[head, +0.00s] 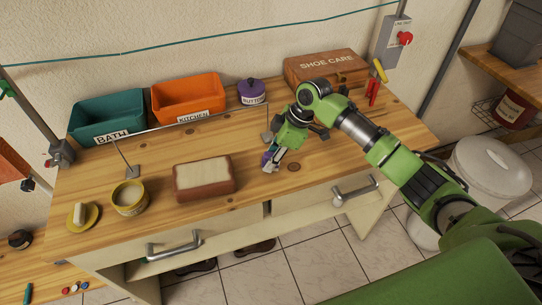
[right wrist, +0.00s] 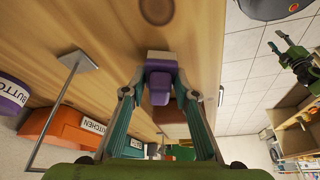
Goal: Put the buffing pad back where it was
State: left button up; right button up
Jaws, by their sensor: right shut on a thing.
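My right gripper (head: 270,160) is shut on a small block with purple and pale parts, which I take to be the buffing pad (right wrist: 160,78). It is just above or at the bench top near the front edge; I cannot tell if it touches the wood. In the right wrist view it sits between the two fingertips, purple part toward me and pale part beyond. In the head view the gripper mostly hides it.
The wooden bench (head: 120,225) holds a teal BATH bin (head: 107,117), an orange KITCHEN bin (head: 187,98), a purple BUTTONS pot (head: 252,92), a SHOE CARE box (head: 325,68), a brown cream-topped block (head: 204,178), a yellow tin (head: 129,198) and a yellow dish (head: 83,218). A thin metal rail crosses behind.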

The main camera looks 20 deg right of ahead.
jog(key=shift+f, duration=0.3)
jog(key=shift+f, duration=0.1)
jog(key=o, duration=1)
jog(key=shift+d+r, duration=0.2)
jog(key=shift+r, duration=0.3)
jog(key=b+v, duration=0.2)
jog(key=v, duration=0.9)
jog(key=shift+r, duration=0.1)
